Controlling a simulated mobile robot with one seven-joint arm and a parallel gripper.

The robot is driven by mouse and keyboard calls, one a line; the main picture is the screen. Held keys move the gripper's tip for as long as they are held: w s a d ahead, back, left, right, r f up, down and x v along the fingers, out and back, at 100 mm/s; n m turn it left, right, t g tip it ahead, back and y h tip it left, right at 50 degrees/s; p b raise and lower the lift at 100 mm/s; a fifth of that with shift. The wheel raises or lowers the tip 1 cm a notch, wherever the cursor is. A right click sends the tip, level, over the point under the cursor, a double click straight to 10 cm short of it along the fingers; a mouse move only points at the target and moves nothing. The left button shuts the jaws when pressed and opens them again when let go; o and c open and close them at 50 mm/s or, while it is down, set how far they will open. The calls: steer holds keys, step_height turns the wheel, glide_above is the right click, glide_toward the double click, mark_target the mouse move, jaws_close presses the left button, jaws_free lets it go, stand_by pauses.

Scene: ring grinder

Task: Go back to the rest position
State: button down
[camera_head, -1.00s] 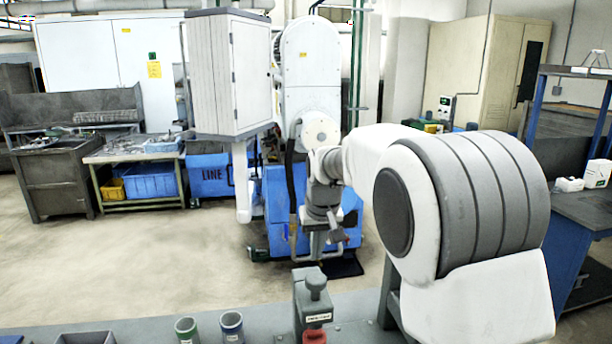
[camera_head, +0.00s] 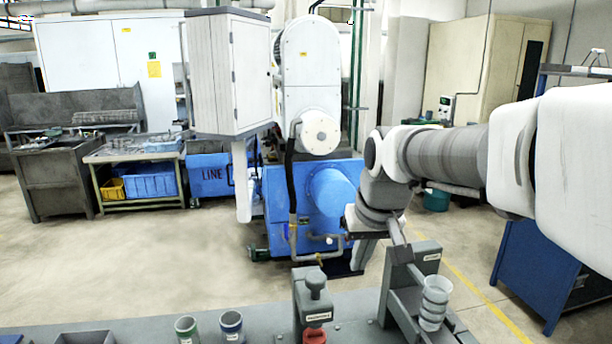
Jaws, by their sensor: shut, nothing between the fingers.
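My gripper (camera_head: 399,245) is near the middle right of the head view, at the end of my arm, which comes in from the right edge. Its fingers are together and point down, with nothing visible between them. In the picture the fingertips lie over the top of a grey stand (camera_head: 400,290) on the near bench; I cannot tell whether they touch it.
The near bench (camera_head: 255,312) runs along the bottom. It bears a grey fixture with a knob (camera_head: 315,285), a red part (camera_head: 314,335), a green-rimmed cup (camera_head: 187,328) and a blue-rimmed cup (camera_head: 231,321). Behind stands the blue and white machine (camera_head: 300,205). Open floor (camera_head: 150,260) lies left.

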steer(key=s+d+f, duration=0.2)
steer(key=s, duration=0.7)
steer(key=s+d+f+m+t+b, duration=0.1)
steer(key=s+d+f, duration=0.1)
steer(key=s, duration=0.8)
steer(key=shift+d+h, duration=0.4)
